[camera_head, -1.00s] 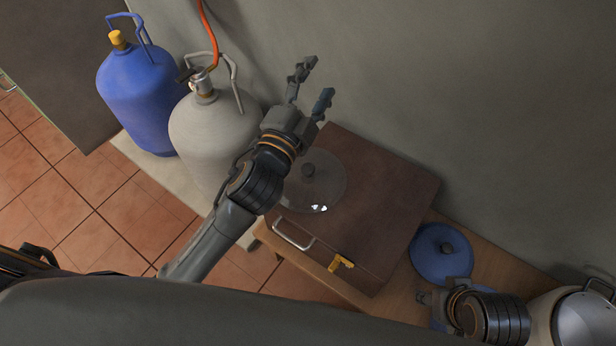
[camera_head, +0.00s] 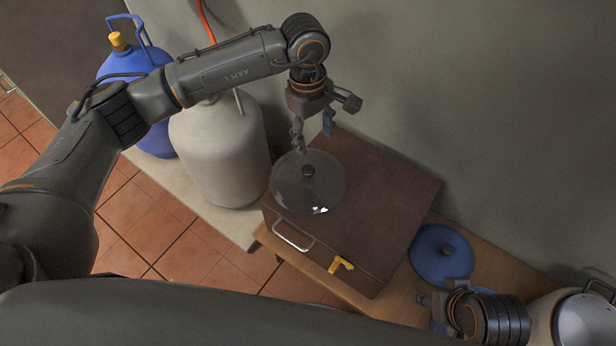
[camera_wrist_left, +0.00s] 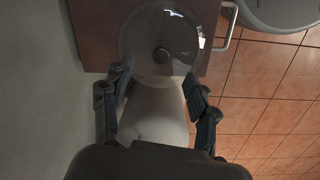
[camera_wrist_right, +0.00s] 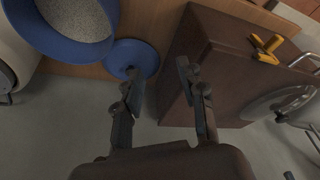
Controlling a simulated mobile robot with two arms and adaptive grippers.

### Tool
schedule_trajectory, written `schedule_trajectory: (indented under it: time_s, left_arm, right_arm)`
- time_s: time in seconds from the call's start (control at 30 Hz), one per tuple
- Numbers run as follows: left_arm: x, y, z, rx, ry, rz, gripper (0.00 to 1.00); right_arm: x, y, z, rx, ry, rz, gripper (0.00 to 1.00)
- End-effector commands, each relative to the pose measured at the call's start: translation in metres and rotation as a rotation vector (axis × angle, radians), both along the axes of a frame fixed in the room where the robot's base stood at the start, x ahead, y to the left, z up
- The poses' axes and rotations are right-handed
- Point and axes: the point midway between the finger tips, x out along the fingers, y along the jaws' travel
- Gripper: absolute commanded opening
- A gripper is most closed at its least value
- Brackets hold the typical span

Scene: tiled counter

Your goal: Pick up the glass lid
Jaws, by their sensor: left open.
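The glass lid (camera_head: 325,190) is a round clear disc with a dark knob (camera_head: 308,171). It lies flat on the brown box (camera_head: 385,215), near the box's left end. My left gripper (camera_head: 314,138) is open and empty, pointing down just behind the knob and apart from it. In the left wrist view the lid (camera_wrist_left: 160,28) is ahead of the open fingers (camera_wrist_left: 156,80). My right gripper (camera_wrist_right: 160,72) is open and empty, beside the box. In the right wrist view the lid (camera_wrist_right: 275,103) shows at the right edge.
The box has a metal handle (camera_head: 293,238) and a yellow latch (camera_head: 341,264). A blue lid (camera_head: 430,262) lies right of it on the wooden surface. A grey gas bottle (camera_head: 215,150) and a blue one (camera_head: 155,138) stand left. A grey wall is behind.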

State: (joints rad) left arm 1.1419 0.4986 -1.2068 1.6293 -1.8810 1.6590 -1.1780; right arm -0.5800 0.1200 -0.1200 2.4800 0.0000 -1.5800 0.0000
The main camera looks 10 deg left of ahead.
Motion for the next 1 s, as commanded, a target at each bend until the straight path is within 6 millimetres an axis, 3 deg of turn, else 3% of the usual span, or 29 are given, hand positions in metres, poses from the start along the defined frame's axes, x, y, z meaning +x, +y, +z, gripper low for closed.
schedule_trajectory:
  time_s: [0.03, 0.17, 0.5, 0.77, 1.0]
  left_arm:
    - [0.005, 0.012, 0.002, 0.048, -0.009, -0.002, 0.59]
    - [0.008, 0.024, -0.008, 0.097, -0.012, -0.004, 0.59]
    - [0.008, 0.022, -0.071, 0.093, -0.013, -0.005, 0.59]
    - [0.008, 0.021, -0.088, 0.092, -0.014, -0.005, 0.59]
    - [0.006, 0.016, -0.12, 0.091, -0.012, -0.005, 0.59]
  right_arm:
    - [0.0, 0.0, 0.0, 0.0, -0.001, 0.0, 0.4]
    - [0.007, 0.002, -0.001, 0.007, -0.031, 0.003, 0.4]
    - [0.057, 0.017, 0.012, 0.055, -0.27, 0.022, 0.4]
    - [0.074, 0.023, 0.02, 0.075, -0.358, 0.03, 0.4]
    - [0.106, 0.034, 0.04, 0.114, -0.541, 0.042, 0.4]
